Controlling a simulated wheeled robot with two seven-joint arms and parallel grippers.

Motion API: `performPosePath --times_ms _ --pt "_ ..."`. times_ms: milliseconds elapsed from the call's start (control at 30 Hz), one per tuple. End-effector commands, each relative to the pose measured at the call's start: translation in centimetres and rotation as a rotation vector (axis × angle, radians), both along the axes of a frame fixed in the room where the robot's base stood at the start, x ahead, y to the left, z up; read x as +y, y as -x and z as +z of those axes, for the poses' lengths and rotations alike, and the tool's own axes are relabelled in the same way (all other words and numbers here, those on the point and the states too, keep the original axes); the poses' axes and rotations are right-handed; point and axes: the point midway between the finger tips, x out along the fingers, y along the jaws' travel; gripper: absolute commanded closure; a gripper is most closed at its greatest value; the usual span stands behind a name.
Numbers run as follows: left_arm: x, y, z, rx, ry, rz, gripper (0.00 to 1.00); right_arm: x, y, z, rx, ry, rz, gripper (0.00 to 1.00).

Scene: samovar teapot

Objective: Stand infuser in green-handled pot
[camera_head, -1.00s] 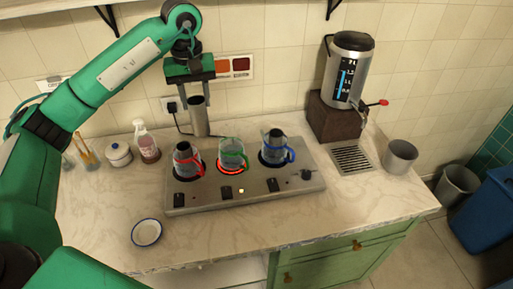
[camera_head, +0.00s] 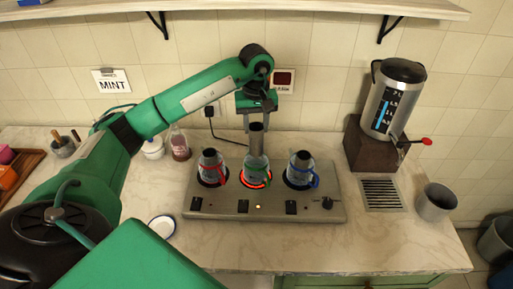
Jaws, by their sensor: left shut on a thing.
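The pot with the green handle (camera_head: 262,172) stands on the middle burner, which glows red around its base. The infuser (camera_head: 256,141) is a grey metal cylinder, upright and directly over the mouth of this pot. I cannot tell how far its lower end reaches inside. My left gripper (camera_head: 257,122) points down from above and is shut on the infuser near its top. A red-handled pot (camera_head: 210,162) stands on the left burner and a blue-handled pot (camera_head: 299,165) on the right burner. My right gripper is not in view.
The steel burner plate (camera_head: 225,206) has knobs along its front. A steel urn (camera_head: 393,95) with a red-tipped tap stands on a brown block, beside a drain grille (camera_head: 382,194) and a grey cup (camera_head: 436,202). A white dish (camera_head: 162,226) lies at front left. A shelf hangs above.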

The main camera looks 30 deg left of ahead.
Motion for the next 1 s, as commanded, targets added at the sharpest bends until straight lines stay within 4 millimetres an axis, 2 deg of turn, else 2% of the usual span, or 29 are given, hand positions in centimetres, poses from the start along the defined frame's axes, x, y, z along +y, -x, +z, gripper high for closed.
performPosePath --times_ms 100,300,533,733,1000 --pt "0.0 0.1 -2.6 0.006 0.001 0.001 0.95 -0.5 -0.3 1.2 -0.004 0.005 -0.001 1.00" --pt "-0.1 0.0 -5.8 0.002 0.001 0.000 0.95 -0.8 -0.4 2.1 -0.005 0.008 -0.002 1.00" --pt "0.0 0.1 -7.4 0.002 0.001 0.000 0.95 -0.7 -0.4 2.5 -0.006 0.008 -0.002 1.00" --pt "0.0 0.1 -10.0 0.002 0.002 0.000 0.95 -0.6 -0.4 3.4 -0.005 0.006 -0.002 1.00" --pt "0.0 0.0 -10.4 -0.001 0.001 -0.001 0.95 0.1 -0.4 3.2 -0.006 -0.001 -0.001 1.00"
